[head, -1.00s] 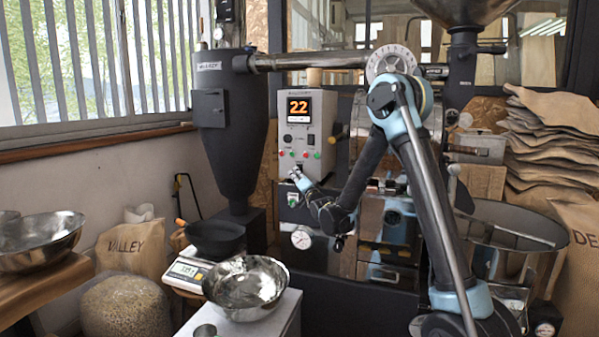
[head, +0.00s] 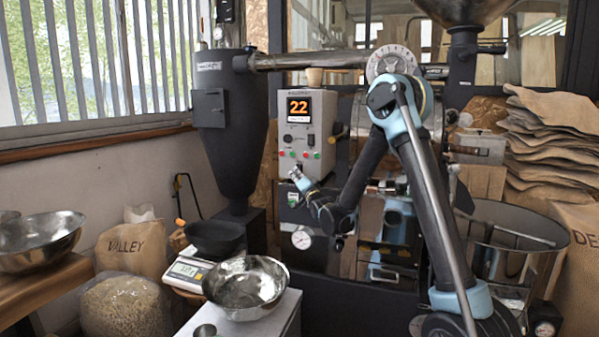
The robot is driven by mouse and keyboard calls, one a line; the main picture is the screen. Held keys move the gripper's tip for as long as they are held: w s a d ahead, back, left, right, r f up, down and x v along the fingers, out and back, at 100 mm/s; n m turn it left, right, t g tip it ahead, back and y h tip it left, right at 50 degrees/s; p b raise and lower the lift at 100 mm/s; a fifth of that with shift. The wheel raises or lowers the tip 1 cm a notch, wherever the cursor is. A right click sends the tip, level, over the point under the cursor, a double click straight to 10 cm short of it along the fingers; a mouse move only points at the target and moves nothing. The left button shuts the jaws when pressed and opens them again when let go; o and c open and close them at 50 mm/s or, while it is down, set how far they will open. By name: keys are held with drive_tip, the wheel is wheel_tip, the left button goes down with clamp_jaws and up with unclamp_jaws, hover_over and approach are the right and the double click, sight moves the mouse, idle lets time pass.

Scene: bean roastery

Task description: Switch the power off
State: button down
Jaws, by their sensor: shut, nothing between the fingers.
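The roaster's light grey control panel (head: 316,148) stands at the centre, with an orange display (head: 299,107) reading 22. Below the display are a round dark knob (head: 287,138) and a dark rocker-like switch (head: 310,139). A row of small red and green buttons (head: 305,154) runs beneath them. My gripper (head: 296,173) is shut and empty. Its tip is at the lower edge of the panel, below the buttons, and covers part of that area. I cannot tell whether it touches the panel or which part is the power switch.
A pressure-style gauge (head: 301,238) sits below my gripper. A steel bowl (head: 246,287), a scale (head: 186,269) and a dark pan (head: 214,237) stand at the front left. The dark cyclone (head: 231,130) rises left of the panel. Burlap sacks (head: 555,145) are stacked at right.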

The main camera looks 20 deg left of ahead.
drive_tip(key=shift+w, duration=0.15)
drive_tip(key=shift+w+r, duration=0.15)
drive_tip(key=shift+w, duration=0.05)
drive_tip(key=shift+w, duration=0.3)
idle(0.8)
drive_tip(key=shift+s, duration=0.15)
drive_tip(key=shift+s, duration=0.6)
drive_tip(key=shift+s, duration=0.1)
drive_tip(key=s, duration=0.4)
drive_tip(key=shift+s+a+f, duration=0.2)
drive_tip(key=shift+s+f, duration=0.15)
drive_tip(key=shift+s, duration=0.05)
idle(0.3)
